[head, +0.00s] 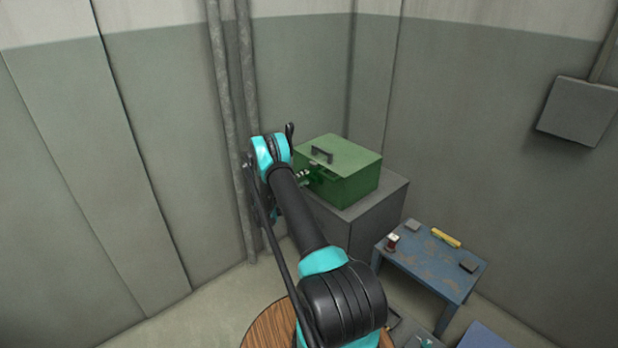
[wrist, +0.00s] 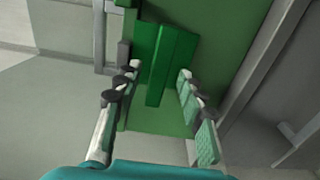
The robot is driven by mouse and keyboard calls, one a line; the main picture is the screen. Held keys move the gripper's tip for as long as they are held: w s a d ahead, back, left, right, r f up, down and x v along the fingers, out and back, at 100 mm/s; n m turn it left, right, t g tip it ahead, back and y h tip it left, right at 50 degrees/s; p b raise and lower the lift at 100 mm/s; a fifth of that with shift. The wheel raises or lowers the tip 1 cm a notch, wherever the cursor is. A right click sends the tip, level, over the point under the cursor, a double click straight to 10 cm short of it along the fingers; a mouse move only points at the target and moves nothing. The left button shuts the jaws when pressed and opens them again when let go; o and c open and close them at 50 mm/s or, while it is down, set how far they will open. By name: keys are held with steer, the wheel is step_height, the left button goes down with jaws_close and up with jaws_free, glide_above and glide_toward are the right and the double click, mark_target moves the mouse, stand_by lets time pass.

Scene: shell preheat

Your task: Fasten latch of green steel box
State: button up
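The green steel box (head: 350,183) sits on a grey cabinet with its lid down and a dark handle on top. In the wrist view, a green face of the box (wrist: 228,40) fills the upper middle. A raised green strip, which looks like the latch (wrist: 160,65), stands out from that face. My gripper (wrist: 160,92) is open, with one finger left of the strip and the other right of it. I see no clear contact with the strip. In the head view, my gripper (head: 306,178) is at the box's left side, partly hidden by my arm.
The grey cabinet (head: 372,218) stands in the room's corner, with vertical pipes (head: 232,110) to its left. A worn blue table (head: 425,262) to the right holds a small red-and-white item (head: 391,243), a yellow object (head: 446,237) and grey blocks. Bare floor shows at lower left.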

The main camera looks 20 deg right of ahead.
mark_target(307, 176)
steer(key=shift+x, duration=1.85)
steer(key=shift+c, duration=0.4)
jaws_close()
